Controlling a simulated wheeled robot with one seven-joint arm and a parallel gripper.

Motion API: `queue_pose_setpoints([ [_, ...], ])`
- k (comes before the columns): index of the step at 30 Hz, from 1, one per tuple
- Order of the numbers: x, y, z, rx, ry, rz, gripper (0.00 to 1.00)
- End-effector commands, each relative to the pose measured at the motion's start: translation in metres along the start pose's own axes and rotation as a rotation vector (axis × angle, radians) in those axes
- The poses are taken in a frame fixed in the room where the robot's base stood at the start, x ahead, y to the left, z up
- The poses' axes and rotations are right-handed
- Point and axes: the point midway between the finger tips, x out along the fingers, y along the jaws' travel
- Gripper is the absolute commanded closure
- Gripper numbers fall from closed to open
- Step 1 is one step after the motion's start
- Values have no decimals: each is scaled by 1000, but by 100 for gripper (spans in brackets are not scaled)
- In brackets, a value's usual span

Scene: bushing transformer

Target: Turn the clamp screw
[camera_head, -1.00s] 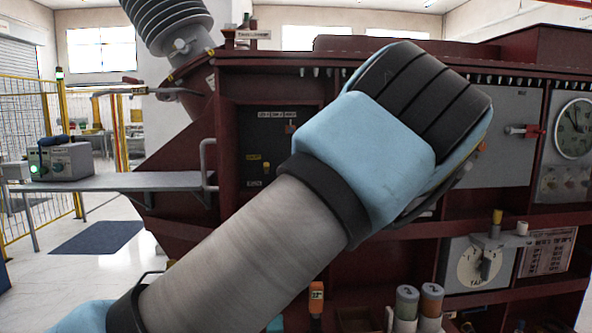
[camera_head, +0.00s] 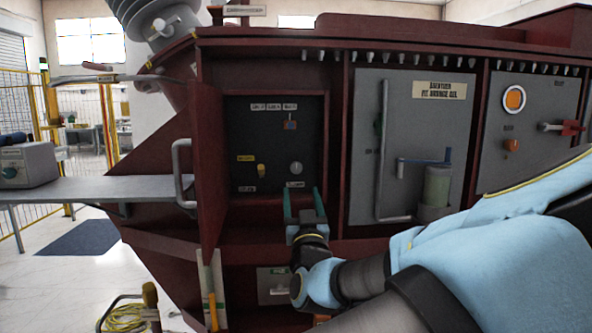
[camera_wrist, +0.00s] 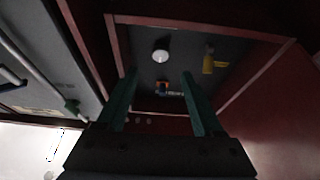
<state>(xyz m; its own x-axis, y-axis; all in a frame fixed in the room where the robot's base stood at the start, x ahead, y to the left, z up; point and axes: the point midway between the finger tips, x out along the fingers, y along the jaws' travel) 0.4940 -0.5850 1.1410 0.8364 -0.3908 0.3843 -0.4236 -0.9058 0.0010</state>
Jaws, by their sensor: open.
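A small round pale knob (camera_head: 295,168), which looks like the clamp screw, sits on the dark back panel (camera_head: 240,140) of an open recess in the red transformer. A label under it is too small to read surely. In the wrist view, where the panel appears upside down, the knob (camera_wrist: 161,56) shows between and beyond the green fingertips. My gripper (camera_head: 303,200) is open and empty, at the lower right of the recess, just below the knob in the head view. Its two fingers (camera_wrist: 159,76) point toward the panel, apart from the knob.
A yellow fitting (camera_head: 261,171) is left of the knob, and a small orange-and-blue part (camera_head: 290,124) is above it. An open red door (camera_head: 212,150) with a grey handle borders the recess on the left. A grey cabinet panel (camera_head: 365,150) stands at right.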

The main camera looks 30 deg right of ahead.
Motion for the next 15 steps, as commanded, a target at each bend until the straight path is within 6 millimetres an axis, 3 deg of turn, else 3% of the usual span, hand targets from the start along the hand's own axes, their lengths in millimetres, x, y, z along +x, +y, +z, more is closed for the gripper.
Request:
queue_pose_setpoints([
  [9,59,-1,-4,2,1,-2,31],
  [15,88,-1,-2,3,-1,-2,31],
])
